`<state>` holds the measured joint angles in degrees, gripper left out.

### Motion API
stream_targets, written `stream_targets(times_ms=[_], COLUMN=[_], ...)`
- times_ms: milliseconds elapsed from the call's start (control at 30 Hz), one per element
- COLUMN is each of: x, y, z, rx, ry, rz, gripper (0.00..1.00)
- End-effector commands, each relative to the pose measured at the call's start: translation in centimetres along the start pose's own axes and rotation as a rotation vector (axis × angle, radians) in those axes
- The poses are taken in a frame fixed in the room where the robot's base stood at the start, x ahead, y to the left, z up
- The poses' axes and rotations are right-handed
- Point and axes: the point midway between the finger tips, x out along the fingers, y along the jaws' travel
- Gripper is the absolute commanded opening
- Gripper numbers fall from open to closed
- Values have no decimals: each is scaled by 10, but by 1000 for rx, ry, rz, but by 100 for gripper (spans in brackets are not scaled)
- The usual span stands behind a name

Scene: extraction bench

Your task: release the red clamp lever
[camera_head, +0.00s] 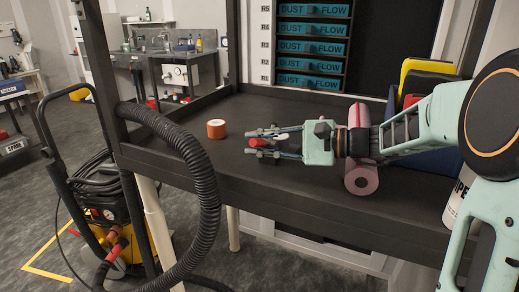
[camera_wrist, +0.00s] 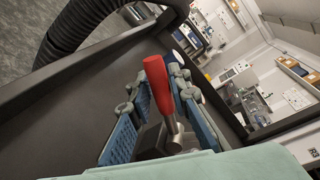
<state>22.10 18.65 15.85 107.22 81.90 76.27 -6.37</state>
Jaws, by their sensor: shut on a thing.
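The red clamp lever (camera_head: 257,142) shows in the head view at the tips of my gripper (camera_head: 252,143), low over the dark bench top (camera_head: 270,195). In the wrist view the red handle (camera_wrist: 157,84) rises on a metal shank (camera_wrist: 171,128) between the two blue-padded fingers. My gripper (camera_wrist: 158,95) is shut on the lever, with one finger on each side. The lever looks nearly upright with a slight lean in the wrist view. The clamp's base is mostly hidden by the fingers and the palm.
An orange roll (camera_head: 216,129) stands left of my gripper. A pink roll (camera_head: 361,181) lies under my forearm. A black ribbed hose (camera_head: 207,190) arches over the bench's left edge. Blue drawers (camera_head: 312,46) stand behind. Bare bench top lies in front.

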Motion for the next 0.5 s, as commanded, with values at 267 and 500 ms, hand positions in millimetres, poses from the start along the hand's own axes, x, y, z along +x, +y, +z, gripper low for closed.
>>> stream_targets(times_ms=[267, 500], x=[1, 1], y=[7, 7], z=[-1, 0], rx=[-62, -72], ry=[12, 14], rz=[4, 5], gripper=[0, 0])
